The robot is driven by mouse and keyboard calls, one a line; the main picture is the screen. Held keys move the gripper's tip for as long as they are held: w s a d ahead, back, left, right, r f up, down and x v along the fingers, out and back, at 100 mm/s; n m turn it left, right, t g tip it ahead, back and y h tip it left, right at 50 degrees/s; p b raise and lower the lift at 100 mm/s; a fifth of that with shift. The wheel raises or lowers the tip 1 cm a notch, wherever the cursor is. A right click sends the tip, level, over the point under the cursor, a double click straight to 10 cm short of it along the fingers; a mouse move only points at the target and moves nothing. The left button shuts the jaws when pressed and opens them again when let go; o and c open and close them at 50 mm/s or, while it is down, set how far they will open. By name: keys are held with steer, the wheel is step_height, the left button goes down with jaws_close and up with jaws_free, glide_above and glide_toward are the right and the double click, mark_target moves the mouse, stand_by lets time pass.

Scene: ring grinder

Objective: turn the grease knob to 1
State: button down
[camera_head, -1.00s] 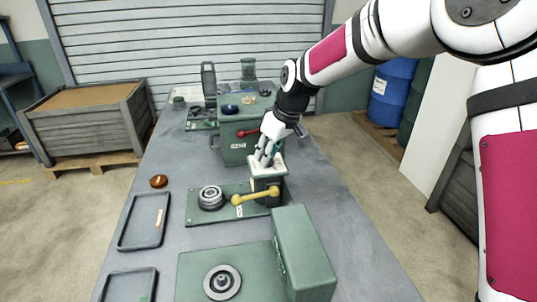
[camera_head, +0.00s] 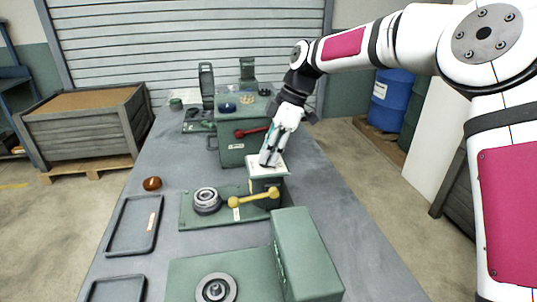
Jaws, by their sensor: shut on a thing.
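My gripper (camera_head: 268,162) points down onto the white-topped dial plate (camera_head: 283,167) of a small dark green block, behind the yellow-handled lever. Its fingers are shut on what seems to be the grease knob, which they hide. I cannot read the knob's pointer or any numbers on the plate at this size.
A yellow lever (camera_head: 252,199) and a ringed round part (camera_head: 207,199) sit on a green base in front. A green machine with a red lever (camera_head: 252,132) stands behind. A green housing (camera_head: 306,256) is nearest. Dark trays (camera_head: 116,251) and a brown round piece (camera_head: 152,183) lie left.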

steer(key=n+g+b, duration=0.1)
steer(key=n, duration=0.1)
steer(key=n+g+h+b, duration=0.1)
steer(key=n, duration=0.2)
steer(key=shift+w+f+b, duration=0.15)
steer(key=shift+w+b, duration=0.05)
steer(key=shift+b, duration=0.15)
steer(key=shift+a+n+g+h+b, duration=0.15)
steer(key=shift+n+h+b, duration=0.25)
steer(key=shift+n, duration=0.75)
steer(key=shift+d+n+g+h+b, duration=0.1)
steer(key=shift+n+g+h+b, duration=0.2)
steer(key=shift+n, duration=0.85)
steer(key=c, duration=1.3)
jaws_free()
